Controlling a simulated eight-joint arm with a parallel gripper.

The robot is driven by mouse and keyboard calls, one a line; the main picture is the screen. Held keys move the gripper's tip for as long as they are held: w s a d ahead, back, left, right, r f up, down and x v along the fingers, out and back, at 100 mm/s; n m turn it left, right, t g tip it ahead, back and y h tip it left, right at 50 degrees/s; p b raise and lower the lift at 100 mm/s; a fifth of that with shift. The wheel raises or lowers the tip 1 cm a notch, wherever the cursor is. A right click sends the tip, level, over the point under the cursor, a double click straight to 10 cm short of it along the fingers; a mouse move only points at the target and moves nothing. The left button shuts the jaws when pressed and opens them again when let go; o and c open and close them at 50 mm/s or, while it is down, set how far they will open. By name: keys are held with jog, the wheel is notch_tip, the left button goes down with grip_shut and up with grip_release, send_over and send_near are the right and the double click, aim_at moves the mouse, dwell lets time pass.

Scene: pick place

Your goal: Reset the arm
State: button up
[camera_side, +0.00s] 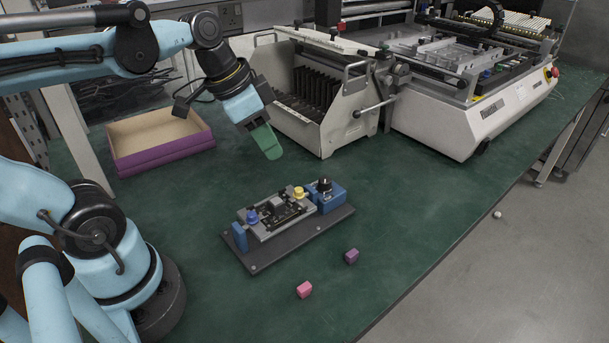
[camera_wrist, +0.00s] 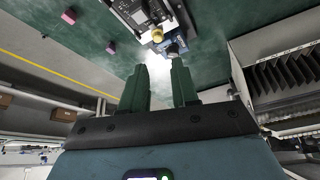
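My gripper (camera_side: 268,143) hangs above the green table in the side view, tilted, between the open box and the white rack machine. In the wrist view its two green fingers (camera_wrist: 160,88) are apart with nothing between them. My light-blue arm reaches in from the left, bent down at the wrist. No object touches the fingers.
A dark board with a blue-and-yellow-knobbed fixture (camera_side: 283,214) lies mid-table. A pink cube (camera_side: 304,290) and a purple cube (camera_side: 351,256) lie in front of it. A purple-sided box (camera_side: 165,159) stands at left, empty where visible. A rack machine (camera_side: 342,128) stands behind.

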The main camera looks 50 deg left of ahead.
jog(key=f+n+t, duration=0.1)
jog(key=f+n+t+y, duration=0.1)
jog(key=d+f+n, duration=0.1)
jog(key=f+n, duration=0.1)
jog(key=shift+w+t, duration=0.25)
jog(key=shift+t, duration=0.15)
dwell(0.5)
